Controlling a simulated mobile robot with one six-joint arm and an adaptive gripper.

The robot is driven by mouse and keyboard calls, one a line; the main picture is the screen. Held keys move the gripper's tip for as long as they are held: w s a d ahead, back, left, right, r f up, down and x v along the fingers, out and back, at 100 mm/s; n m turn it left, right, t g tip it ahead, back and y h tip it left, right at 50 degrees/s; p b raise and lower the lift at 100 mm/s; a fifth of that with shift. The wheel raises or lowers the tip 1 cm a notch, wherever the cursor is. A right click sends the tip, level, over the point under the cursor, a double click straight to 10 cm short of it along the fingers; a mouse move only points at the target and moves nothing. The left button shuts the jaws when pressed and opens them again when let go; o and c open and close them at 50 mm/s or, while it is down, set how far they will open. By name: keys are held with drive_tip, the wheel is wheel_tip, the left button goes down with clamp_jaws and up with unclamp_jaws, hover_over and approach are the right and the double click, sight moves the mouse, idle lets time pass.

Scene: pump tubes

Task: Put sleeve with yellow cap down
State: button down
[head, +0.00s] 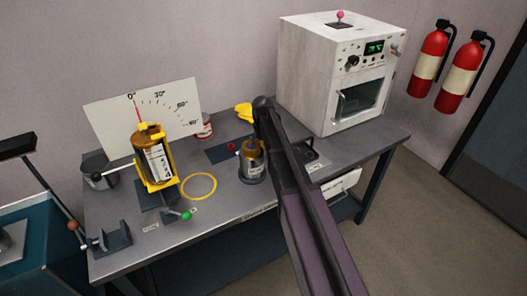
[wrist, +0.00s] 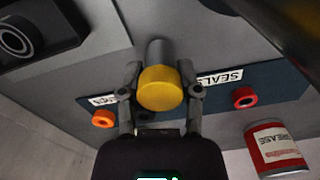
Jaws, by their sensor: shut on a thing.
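In the wrist view, the grey sleeve (wrist: 157,52) with its yellow cap (wrist: 159,88) sits between the fingers of my gripper (wrist: 160,92), which is shut on it. The cap faces the camera and the grey body extends away toward the bench. I cannot tell whether its far end touches the bench. In the head view my arm hides the gripper and most of that area. A yellow shape (head: 243,112) shows beside the arm's end; I cannot tell whether it is the cap.
A blue mat (wrist: 232,82) labelled SEALS holds an orange ring (wrist: 103,119) and a red ring (wrist: 244,97). A grease can (wrist: 275,148) stands nearby. A yellow ring (head: 199,187) marks clear bench.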

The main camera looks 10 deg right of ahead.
drive_tip(key=shift+f, duration=0.45)
drive_tip(key=shift+c, duration=1.5)
unclamp_jaws()
drive_tip(key=shift+r, duration=0.2)
wheel_tip(320, 180, up, 12)
drive_tip(key=p, duration=1.2)
drive_tip(key=shift+o, duration=0.6)
